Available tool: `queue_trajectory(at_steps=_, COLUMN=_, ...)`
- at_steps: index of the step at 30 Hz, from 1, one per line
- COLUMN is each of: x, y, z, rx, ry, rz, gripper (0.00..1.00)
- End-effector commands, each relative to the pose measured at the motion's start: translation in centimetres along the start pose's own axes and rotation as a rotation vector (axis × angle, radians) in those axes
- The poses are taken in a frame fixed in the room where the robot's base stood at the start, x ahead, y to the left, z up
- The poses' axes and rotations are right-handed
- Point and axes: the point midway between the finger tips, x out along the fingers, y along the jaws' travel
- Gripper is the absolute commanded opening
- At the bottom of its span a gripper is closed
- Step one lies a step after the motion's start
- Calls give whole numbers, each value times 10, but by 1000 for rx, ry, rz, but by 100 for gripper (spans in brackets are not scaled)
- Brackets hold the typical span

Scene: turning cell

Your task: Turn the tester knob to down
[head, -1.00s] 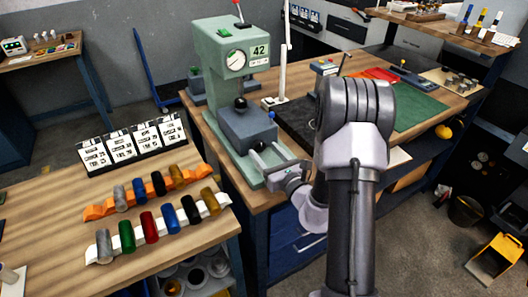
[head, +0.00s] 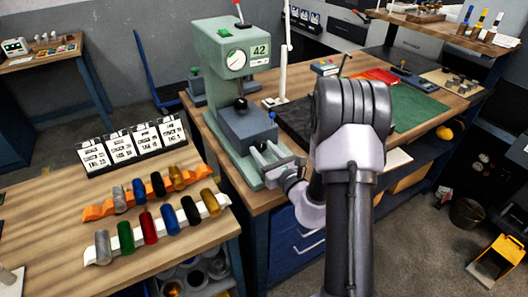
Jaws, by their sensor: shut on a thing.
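The tester (head: 216,75) is a tall pale green machine on the workbench, with a round dial and a display reading 42. A blue-grey block (head: 248,128) stands on its base. My gripper (head: 262,157) is at the front of this block, low on the tester, and is shut on the tester knob. The jaws hide most of the knob, so I cannot tell which way it points.
A black ball (head: 240,103) sits on top of the block. A white post (head: 287,60) stands right of the tester. On the left table, an orange rack (head: 95,213) and a white rack (head: 103,258) hold coloured cylinders, with number cards (head: 120,147) behind.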

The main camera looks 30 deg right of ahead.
Motion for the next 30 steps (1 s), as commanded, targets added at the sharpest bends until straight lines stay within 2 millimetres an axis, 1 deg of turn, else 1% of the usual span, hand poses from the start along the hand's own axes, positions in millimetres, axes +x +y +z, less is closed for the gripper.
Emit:
queue_trajectory(at_steps=3, x=0, y=0, z=0, rx=1, ry=2, rz=1, gripper=0)
queue_trajectory(at_steps=4, x=0, y=0, z=0, rx=2, ry=2, rz=1, gripper=46)
queue_trajectory(at_steps=6, x=0, y=0, z=0, rx=2, ry=2, rz=1, gripper=59)
queue_trajectory(at_steps=14, x=0, y=0, z=0, rx=2, ry=1, rz=1, gripper=59)
queue_trajectory(at_steps=16, x=-3, y=0, z=0, rx=2, ry=2, rz=1, gripper=59)
queue_trajectory(at_steps=18, x=-10, y=-1, z=0, rx=3, ry=2, rz=-2, gripper=59)
queue_trajectory(at_steps=20, x=-22, y=-1, z=0, rx=4, ry=3, rz=-3, gripper=59)
queue_trajectory(at_steps=23, x=-53, y=-2, z=0, rx=5, ry=4, rz=-5, gripper=59)
queue_trajectory(at_steps=24, x=-67, y=-2, z=0, rx=6, ry=4, rz=-6, gripper=59)
queue_trajectory(at_steps=28, x=-113, y=-2, z=1, rx=8, ry=5, rz=-8, gripper=59)
queue_trajectory(at_steps=29, x=-123, y=-2, z=2, rx=10, ry=4, rz=-8, gripper=59)
queue_trajectory(at_steps=30, x=-128, y=-2, z=9, rx=10, ry=9, rz=-3, gripper=59)
